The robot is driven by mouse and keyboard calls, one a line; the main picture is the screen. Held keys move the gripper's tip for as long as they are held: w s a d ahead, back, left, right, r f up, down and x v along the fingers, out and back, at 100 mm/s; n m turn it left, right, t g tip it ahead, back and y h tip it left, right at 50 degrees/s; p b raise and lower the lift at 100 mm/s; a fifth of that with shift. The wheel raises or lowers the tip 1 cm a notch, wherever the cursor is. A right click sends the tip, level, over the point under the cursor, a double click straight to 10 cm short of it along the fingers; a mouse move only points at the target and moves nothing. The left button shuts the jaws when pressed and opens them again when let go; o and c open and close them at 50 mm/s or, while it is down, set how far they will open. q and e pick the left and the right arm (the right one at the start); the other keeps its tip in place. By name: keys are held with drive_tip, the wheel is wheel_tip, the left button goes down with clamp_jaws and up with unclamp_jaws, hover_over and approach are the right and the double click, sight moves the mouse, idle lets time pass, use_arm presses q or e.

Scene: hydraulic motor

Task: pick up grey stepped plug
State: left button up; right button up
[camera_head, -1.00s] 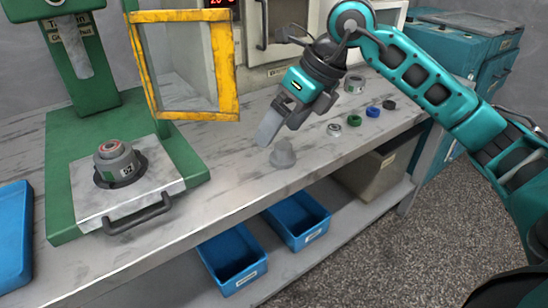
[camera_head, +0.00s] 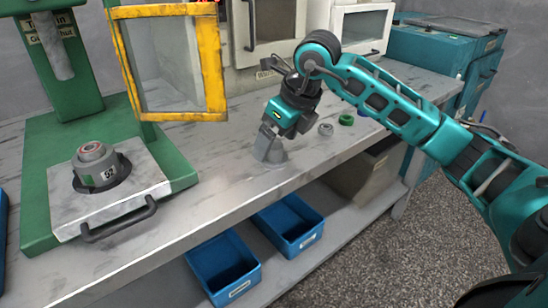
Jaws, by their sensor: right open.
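The grey stepped plug (camera_head: 271,156) stands upright on the grey bench top, near the bench's front edge and right of the green press. My right gripper (camera_head: 268,140) reaches down over it from above, with its fingers at the plug's upper part. Its jaws are open. The fingers hide the plug's top, and I cannot tell whether they touch it. My left gripper is not in view.
A green press with a yellow-framed guard (camera_head: 213,70) stands at the left, with a grey round part (camera_head: 95,162) on its plate. Blue bins (camera_head: 224,268) sit on the shelf below.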

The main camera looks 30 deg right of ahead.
drive_tip(key=x, duration=0.3)
drive_tip(key=shift+r, duration=0.15)
drive_tip(key=c, duration=1.5)
